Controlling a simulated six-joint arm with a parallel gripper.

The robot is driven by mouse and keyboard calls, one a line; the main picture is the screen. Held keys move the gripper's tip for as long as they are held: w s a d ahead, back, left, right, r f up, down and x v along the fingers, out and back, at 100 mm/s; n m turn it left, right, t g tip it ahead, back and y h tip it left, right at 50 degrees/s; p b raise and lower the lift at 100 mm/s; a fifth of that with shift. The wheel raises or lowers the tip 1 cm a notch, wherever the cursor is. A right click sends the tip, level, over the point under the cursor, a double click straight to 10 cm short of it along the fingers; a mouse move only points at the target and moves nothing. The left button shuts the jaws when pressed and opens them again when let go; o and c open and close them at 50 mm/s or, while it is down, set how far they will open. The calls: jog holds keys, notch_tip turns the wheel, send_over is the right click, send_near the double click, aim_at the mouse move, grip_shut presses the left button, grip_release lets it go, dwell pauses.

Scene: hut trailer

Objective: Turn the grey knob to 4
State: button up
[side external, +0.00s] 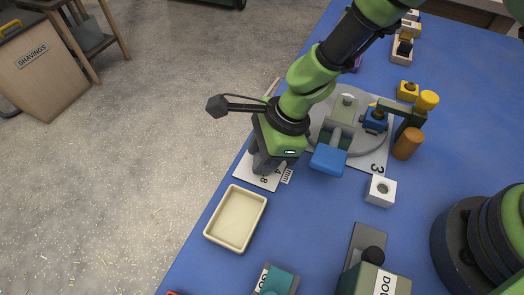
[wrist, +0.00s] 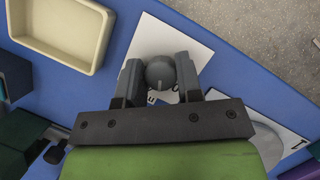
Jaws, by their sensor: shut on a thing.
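The grey knob (wrist: 160,74) stands on a white plate (wrist: 152,37) in the wrist view. It is round and dark grey, with a thin pale line on its top pointing toward the bottom of that picture. My gripper (wrist: 158,78) has one finger on each side of the knob and is shut on it. In the side external view my gripper (side external: 264,164) reaches down to the white plate (side external: 246,177) and hides the knob. An 8 and part of another marking show on the plate. The fingers cover much of the dial, so I cannot tell which number the line meets.
A cream tray (side external: 218,210) lies close to the plate, near the blue table's edge. A round grey turntable with a blue block (side external: 328,159) stands on the other side. A white block (side external: 381,191) and an orange cylinder (side external: 407,143) stand farther right.

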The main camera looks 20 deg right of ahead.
jog(key=shift+m+t+h, duration=0.3)
jog(key=shift+m+t, duration=0.5)
jog(key=shift+m, duration=1.3)
jog(key=o, duration=0.9)
jog(key=shift+o, duration=0.2)
jog(key=shift+r, duration=0.1)
jog(key=v, duration=0.9)
jog(key=shift+d+r, duration=0.25)
jog(key=shift+r, duration=0.1)
jog(key=shift+s, duration=0.1)
